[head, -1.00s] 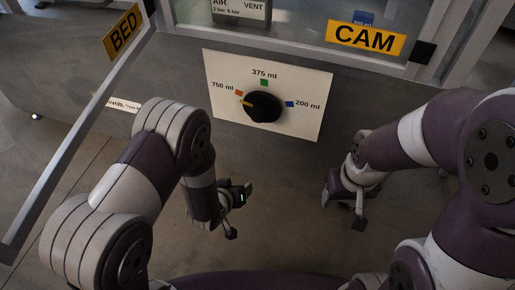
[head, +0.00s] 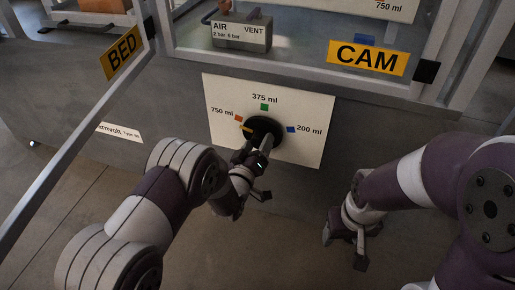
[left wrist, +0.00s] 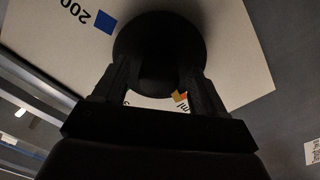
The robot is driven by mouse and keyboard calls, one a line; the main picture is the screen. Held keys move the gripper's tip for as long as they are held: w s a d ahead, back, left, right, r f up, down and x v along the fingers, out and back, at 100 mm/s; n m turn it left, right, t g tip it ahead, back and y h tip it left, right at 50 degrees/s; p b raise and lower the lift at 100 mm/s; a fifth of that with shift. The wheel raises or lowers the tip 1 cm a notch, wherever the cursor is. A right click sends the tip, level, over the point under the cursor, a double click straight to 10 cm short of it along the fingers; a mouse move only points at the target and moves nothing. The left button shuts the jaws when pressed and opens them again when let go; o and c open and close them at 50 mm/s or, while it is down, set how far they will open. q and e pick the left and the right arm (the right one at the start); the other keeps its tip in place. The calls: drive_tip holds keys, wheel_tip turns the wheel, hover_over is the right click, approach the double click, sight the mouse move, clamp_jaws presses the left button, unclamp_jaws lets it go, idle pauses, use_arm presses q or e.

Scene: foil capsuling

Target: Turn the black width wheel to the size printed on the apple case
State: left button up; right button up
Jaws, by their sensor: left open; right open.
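The black width wheel (head: 264,129) is mounted on a cream dial plate (head: 306,108) on the grey machine front. The plate carries a red mark for 750 ml, a green one for 375 ml and a blue one for 200 ml. The wheel's yellow pointer (head: 247,128) is near the red 750 ml mark. My left gripper (head: 256,154) is open at the wheel and partly covers it. In the left wrist view its fingers (left wrist: 157,85) stand at either side of the wheel (left wrist: 158,38); contact cannot be told. My right gripper (head: 346,240) is open, low and empty. No apple case is recognisable.
Above the plate are a yellow CAM sign (head: 366,58) and a grey AIR/VENT box (head: 241,33). Open floor lies below the machine front.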

use_arm(q)
drive_tip(key=shift+w+d, duration=0.1)
drive_tip(key=shift+w, duration=0.15)
drive_tip(key=c, duration=1)
drive_tip(key=shift+c, duration=0.2)
